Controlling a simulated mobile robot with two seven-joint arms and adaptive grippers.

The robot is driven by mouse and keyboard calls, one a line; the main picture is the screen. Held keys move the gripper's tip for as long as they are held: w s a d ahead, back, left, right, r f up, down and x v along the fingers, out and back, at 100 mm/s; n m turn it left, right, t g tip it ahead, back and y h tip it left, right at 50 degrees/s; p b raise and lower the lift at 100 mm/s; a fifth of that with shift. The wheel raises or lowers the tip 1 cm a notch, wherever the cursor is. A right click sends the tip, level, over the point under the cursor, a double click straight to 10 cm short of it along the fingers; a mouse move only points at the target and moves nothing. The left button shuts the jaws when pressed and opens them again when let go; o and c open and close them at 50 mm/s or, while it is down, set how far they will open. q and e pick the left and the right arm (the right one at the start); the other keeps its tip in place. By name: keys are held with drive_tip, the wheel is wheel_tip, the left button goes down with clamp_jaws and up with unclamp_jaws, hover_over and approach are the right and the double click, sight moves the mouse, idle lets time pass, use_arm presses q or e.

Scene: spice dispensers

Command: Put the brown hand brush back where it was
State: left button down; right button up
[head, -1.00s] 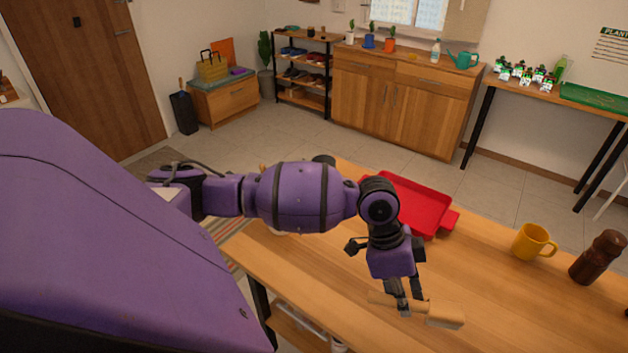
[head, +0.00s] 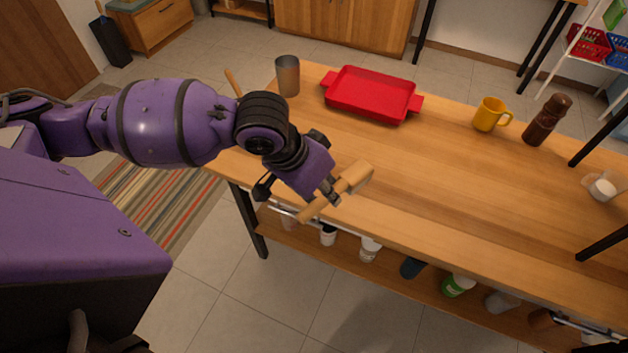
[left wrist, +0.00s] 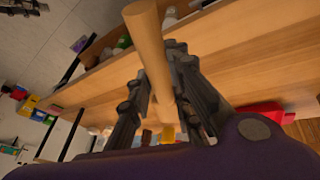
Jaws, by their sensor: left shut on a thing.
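The brown hand brush (head: 352,181) has a light wooden handle and a blockier head. My left gripper (head: 329,194) is shut on it and holds it near the front edge of the wooden table (head: 450,190). In the left wrist view the brush's round handle (left wrist: 147,40) runs between the two fingers of the left gripper (left wrist: 165,95). I cannot tell whether the brush touches the table top. My right gripper is not in view.
A red tray (head: 372,95), a metal cup (head: 288,76), a yellow mug (head: 490,114) and a brown pepper mill (head: 547,119) stand along the table's far side. A lower shelf (head: 340,257) holds several containers. The table's middle is clear.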

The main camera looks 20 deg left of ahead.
use_arm(q)
drive_tip(key=w+a+f, duration=0.6)
drive_tip(key=a+f, duration=0.1)
drive_tip(key=shift+w+f+b, duration=0.1)
drive_tip(key=shift+w+b, duration=0.25)
drive_tip(key=shift+b, duration=0.05)
drive_tip(key=shift+w+a+f, duration=0.2)
drive_tip(key=shift+a+f, duration=0.05)
drive_tip(key=shift+f, duration=0.1)
drive_tip(key=f, duration=0.3)
drive_tip(key=shift+w+a, duration=0.2)
drive_tip(key=shift+f, duration=0.4)
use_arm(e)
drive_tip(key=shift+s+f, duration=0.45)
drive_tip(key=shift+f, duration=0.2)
